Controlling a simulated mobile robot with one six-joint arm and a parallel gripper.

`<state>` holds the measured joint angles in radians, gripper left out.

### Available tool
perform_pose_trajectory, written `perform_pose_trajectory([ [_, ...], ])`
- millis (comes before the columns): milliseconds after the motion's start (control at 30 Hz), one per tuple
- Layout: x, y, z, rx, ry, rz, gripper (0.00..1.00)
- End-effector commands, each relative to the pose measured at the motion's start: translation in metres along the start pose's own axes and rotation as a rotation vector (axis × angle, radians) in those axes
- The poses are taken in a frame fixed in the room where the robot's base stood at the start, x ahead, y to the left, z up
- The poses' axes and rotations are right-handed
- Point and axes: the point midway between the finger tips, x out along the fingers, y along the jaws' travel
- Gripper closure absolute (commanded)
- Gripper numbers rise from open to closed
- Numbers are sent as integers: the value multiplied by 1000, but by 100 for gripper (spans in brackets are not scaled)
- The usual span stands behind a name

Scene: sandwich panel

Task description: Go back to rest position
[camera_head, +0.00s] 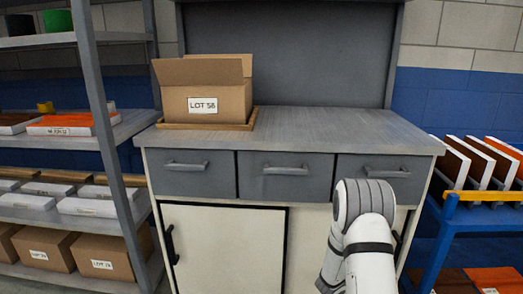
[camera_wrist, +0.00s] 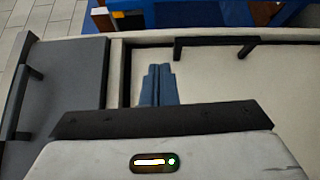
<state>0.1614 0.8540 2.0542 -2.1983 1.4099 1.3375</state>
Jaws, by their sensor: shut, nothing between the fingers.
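My gripper (camera_wrist: 158,72) shows in the wrist view with its two blue-grey fingers together, shut and empty. It points at the pale front of the workbench cabinet; whether it touches the front I cannot tell. In the head view my white and grey arm stands at the lower right, in front of the workbench (camera_head: 345,140), and hides part of the right drawer and door. The fingers are not visible in the head view.
An open cardboard box (camera_head: 230,102) marked LOT 58 sits in a tray (camera_head: 205,126) on the workbench. A loaded shelf rack (camera_head: 103,130) stands left. A blue rack (camera_head: 437,240) with upright panels stands right. Dark handles (camera_wrist: 215,41) stick out from the cabinet front.

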Motion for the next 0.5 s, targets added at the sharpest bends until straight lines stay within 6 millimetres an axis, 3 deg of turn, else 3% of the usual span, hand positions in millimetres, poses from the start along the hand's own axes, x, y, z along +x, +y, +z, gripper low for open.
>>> perform_pose_trajectory([
  [33,-5,52,15,1,-69,-14,100],
  [100,-15,96,38,-6,-172,-59,100],
  [300,-62,195,102,11,-413,-262,100],
  [500,-130,269,150,87,-544,-543,100],
])
